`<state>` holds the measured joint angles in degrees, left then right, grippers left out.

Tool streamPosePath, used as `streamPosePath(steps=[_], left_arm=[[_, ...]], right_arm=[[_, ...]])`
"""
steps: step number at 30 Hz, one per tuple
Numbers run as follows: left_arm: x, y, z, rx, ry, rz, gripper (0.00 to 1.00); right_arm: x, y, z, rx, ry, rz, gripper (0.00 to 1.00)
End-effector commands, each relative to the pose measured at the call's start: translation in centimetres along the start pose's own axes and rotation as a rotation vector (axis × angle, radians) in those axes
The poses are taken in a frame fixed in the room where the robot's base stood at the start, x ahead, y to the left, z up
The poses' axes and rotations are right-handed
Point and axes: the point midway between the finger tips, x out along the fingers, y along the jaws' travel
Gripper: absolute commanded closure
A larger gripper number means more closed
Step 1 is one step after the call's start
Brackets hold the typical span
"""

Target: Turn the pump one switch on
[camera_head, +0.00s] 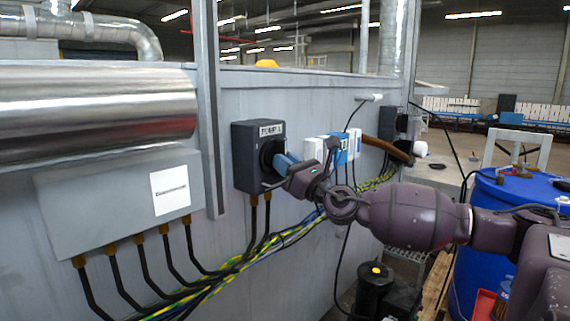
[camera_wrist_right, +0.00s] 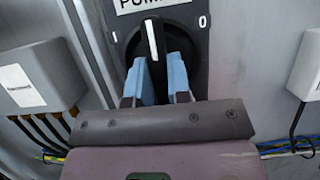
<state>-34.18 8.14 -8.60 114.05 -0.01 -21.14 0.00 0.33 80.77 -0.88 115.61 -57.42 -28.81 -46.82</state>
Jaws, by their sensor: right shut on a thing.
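The pump one switch is a dark grey box (camera_head: 244,160) on the grey wall panel, with a white "PUMP 1" label on top. Its black rotary knob (camera_wrist_right: 152,48) carries a white line that points nearly straight up, leaning slightly left, in the right wrist view. A "0" shows on the right of the dial, and a small mark on the left. My right gripper (camera_head: 283,162) has its blue fingers (camera_wrist_right: 159,72) on both sides of the knob's handle, shut on it. In the head view the gripper partly hides the knob. My left gripper is not in view.
A light grey box (camera_head: 110,215) with cables below is left of the switch. Blue and white boxes (camera_head: 338,148) are on the wall to the right. Yellow-green cables (camera_head: 240,268) run below. A blue barrel (camera_head: 500,220) stands at the right.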

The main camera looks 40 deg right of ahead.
Motion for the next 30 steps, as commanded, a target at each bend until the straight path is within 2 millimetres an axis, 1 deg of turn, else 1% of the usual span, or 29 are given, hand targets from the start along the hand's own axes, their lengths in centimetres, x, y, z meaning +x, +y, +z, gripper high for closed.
streamPosePath(steps=[12, 13, 15, 18, 26, 30], left_arm=[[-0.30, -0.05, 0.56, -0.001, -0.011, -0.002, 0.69], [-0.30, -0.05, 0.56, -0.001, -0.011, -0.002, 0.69], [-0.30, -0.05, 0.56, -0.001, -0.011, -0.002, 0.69], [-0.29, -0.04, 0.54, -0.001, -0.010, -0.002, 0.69], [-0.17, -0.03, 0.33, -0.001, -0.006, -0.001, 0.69], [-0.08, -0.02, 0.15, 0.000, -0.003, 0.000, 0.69]], right_arm=[[-0.04, 0.02, -0.09, -0.012, 0.002, 0.004, 1.00], [-0.04, 0.01, -0.09, -0.012, 0.002, 0.004, 0.80], [-0.03, 0.02, -0.08, -0.011, 0.002, 0.004, 0.70], [-0.02, 0.01, -0.06, -0.010, 0.001, 0.004, 0.56], [-0.03, 0.01, -0.01, -0.009, 0.001, 0.003, 0.56], [-0.47, 0.01, -0.10, -0.007, 0.002, 0.003, 0.56]])
